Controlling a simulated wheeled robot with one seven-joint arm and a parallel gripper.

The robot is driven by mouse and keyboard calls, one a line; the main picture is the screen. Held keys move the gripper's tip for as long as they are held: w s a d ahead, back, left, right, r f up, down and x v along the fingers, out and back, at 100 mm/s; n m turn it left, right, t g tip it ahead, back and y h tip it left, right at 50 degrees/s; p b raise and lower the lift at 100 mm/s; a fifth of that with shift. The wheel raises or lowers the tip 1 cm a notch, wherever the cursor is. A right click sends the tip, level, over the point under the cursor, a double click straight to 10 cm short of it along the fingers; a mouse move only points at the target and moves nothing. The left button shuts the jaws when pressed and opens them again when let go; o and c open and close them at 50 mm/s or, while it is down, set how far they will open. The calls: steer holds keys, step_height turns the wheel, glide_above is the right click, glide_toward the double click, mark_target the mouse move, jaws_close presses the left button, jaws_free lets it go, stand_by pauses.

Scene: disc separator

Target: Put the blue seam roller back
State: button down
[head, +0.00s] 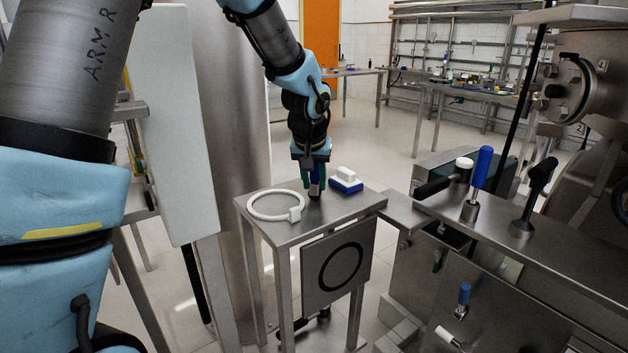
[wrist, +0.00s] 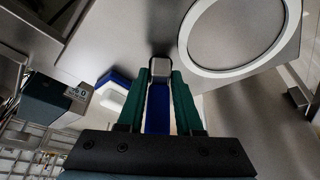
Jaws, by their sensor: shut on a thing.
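My gripper (head: 315,178) is above the small steel table (head: 318,221), pointing down. It is shut on the blue seam roller (wrist: 158,110), whose blue handle lies between the green fingers in the wrist view. The roller's grey metal end (wrist: 160,69) sticks out past the fingertips. In the head view the fingers hide most of the roller, and its grey end (head: 314,192) shows just at or above the tabletop. I cannot tell whether it touches.
A blue-and-white block (head: 346,186) lies close on the right. Beyond is a steel machine with upright levers, one blue-handled (head: 481,167). The table's front strip is clear.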

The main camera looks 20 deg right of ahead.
steer(key=shift+f, duration=0.15)
steer(key=c, duration=0.6)
jaws_free()
steer(key=shift+r, duration=0.4)
steer(key=b+v, duration=0.1)
steer(key=v, duration=1)
steer(key=shift+s+a+r, duration=0.1)
steer(key=shift+r, duration=0.2)
steer(key=shift+s, duration=0.15)
